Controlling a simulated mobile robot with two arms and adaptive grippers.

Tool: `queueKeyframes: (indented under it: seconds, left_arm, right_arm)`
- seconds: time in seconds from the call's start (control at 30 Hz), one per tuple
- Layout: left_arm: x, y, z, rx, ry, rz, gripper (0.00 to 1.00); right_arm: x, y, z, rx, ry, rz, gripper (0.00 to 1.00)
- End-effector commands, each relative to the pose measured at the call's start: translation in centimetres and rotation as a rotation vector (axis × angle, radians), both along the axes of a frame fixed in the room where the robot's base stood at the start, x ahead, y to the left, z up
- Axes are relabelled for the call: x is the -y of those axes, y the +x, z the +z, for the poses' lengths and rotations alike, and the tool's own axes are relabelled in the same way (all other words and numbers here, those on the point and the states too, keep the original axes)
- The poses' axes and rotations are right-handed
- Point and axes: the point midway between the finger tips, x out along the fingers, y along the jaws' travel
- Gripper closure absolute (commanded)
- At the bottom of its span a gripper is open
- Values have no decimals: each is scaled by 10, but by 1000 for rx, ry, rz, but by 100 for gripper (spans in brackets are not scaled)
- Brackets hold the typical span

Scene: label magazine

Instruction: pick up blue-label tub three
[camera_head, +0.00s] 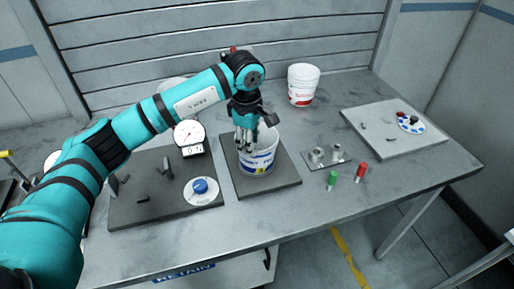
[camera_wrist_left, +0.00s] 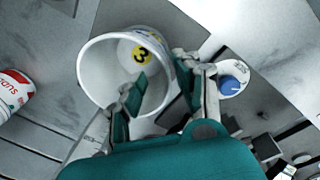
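A white tub with a blue label (camera_head: 259,162) stands upright on a dark square mat (camera_head: 284,178) near the middle of the table. In the left wrist view the tub (camera_wrist_left: 95,65) is open and looks empty, with a yellow round mark reading 3. My left gripper (camera_head: 244,142) points down at the tub's back left rim. In the left wrist view its fingers (camera_wrist_left: 168,95) are apart, one inside the tub and one outside, with the wall between them. I see a gap at the wall, so the gripper looks open. My right gripper is out of view.
A white tub with a red label (camera_head: 303,88) stands at the back. A dial gauge (camera_head: 188,134) and a blue knob (camera_head: 200,186) are on the left board.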

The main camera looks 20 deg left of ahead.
Motion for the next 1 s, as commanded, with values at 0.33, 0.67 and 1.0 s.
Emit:
queueKeyframes:
  seconds: [0.33, 0.67, 1.0]
  left_arm:
    - [-6, -2, -32, -5, 1, 1, 68]
    - [-5, 2, -58, 0, 0, -1, 68]
    - [-6, 2, -58, 0, 0, 0, 98]
  right_arm:
    - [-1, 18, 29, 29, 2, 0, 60]
    - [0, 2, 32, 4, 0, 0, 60]
    - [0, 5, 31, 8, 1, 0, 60]
